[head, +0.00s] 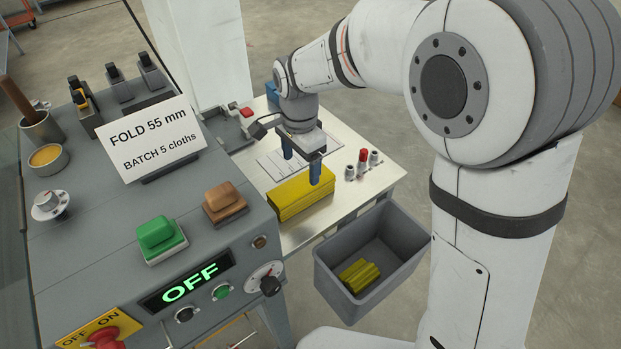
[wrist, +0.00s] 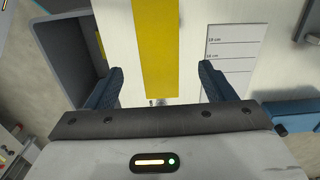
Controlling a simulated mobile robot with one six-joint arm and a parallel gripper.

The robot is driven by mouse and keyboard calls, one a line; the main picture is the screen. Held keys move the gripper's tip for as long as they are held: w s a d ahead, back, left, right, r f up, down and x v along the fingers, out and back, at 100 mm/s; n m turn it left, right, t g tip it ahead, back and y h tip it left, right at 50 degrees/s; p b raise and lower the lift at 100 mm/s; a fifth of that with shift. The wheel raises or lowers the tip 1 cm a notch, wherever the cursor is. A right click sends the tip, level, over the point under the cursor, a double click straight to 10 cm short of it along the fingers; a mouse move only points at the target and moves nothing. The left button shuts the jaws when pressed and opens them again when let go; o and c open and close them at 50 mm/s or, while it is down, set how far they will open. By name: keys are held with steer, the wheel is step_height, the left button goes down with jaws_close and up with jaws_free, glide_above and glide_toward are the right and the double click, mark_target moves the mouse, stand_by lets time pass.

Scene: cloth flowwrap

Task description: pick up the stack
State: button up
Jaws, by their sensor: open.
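The stack of yellow cloths (head: 300,196) lies flat on the pale table, beside the grey machine. My gripper (head: 301,163) hangs over the stack's far part with its blue fingers pointing down. In the wrist view the yellow stack (wrist: 167,40) runs as a strip between the two fingers of my gripper (wrist: 161,72), with a gap on each side. The gripper is open and holds nothing. I cannot tell exactly how high the fingertips are above the table.
A grey bin (head: 333,281) with yellow cloths (head: 360,275) inside stands at the table's near right side. A marked sheet (wrist: 230,50) lies beside the stack. Small red and grey items (head: 363,156) stand at the table's right. The machine's display (head: 188,288) reads OFF.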

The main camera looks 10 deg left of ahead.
mark_target(301, 184)
steer(key=shift+a+f, duration=0.35)
steer(key=f, duration=0.4)
steer(key=d+f+p, duration=0.1)
steer(key=f, duration=0.1)
steer(key=shift+s+f, duration=0.1)
steer(key=shift+a+f, duration=0.1)
steer(key=shift+f, duration=0.5)
steer(key=shift+c, duration=0.6)
steer(key=c, duration=0.9)
steer(key=shift+r, duration=0.15)
steer(key=shift+c, duration=0.2)
